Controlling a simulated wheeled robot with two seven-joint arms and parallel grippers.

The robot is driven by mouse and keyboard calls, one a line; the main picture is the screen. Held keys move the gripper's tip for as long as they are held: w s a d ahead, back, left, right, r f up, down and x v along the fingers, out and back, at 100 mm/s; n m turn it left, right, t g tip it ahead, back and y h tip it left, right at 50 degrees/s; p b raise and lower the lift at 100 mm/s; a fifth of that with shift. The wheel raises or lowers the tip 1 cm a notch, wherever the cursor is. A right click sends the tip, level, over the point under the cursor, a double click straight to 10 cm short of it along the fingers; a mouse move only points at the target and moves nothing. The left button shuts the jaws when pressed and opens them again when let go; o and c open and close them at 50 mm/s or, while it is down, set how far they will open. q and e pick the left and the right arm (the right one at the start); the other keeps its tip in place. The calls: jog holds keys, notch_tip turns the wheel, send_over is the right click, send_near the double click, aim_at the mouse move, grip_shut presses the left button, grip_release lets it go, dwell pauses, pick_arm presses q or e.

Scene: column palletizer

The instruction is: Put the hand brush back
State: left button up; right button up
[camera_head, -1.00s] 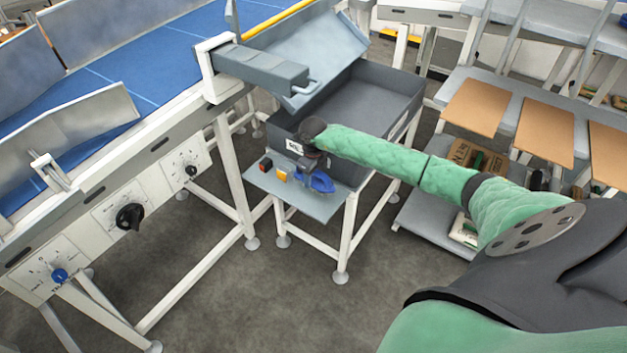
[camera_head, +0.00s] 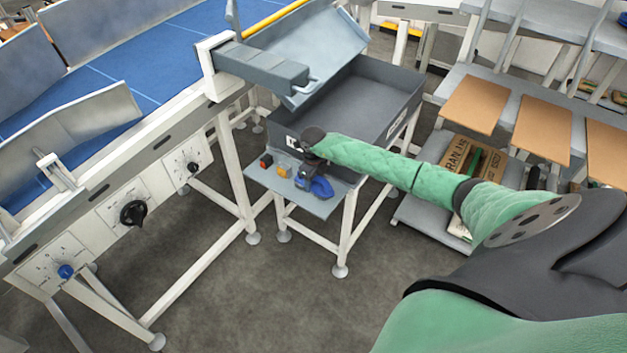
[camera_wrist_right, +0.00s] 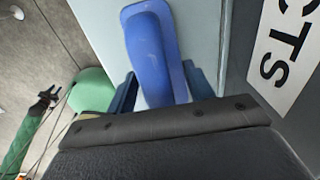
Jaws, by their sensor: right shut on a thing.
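The hand brush (camera_head: 321,187) is blue and lies at the small grey side shelf (camera_head: 312,207) on the front of the grey bin. My right gripper (camera_head: 304,182) points down over this shelf and is shut on the brush. In the right wrist view the blue brush (camera_wrist_right: 150,52) sits between the two dark fingers of the right gripper (camera_wrist_right: 160,88), with the pale shelf surface behind it. I cannot tell whether the brush touches the shelf.
An orange item (camera_head: 283,171) and a dark item with an orange-red top (camera_head: 266,161) stand on the shelf left of the brush. The grey bin (camera_head: 375,108) rises behind. A blue conveyor (camera_head: 150,60) is at left, and a rack with brown boards (camera_head: 474,106) at right.

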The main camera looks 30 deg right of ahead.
jog(key=o, duration=0.9)
jog(key=shift+o, duration=0.2)
jog(key=shift+r, duration=0.1)
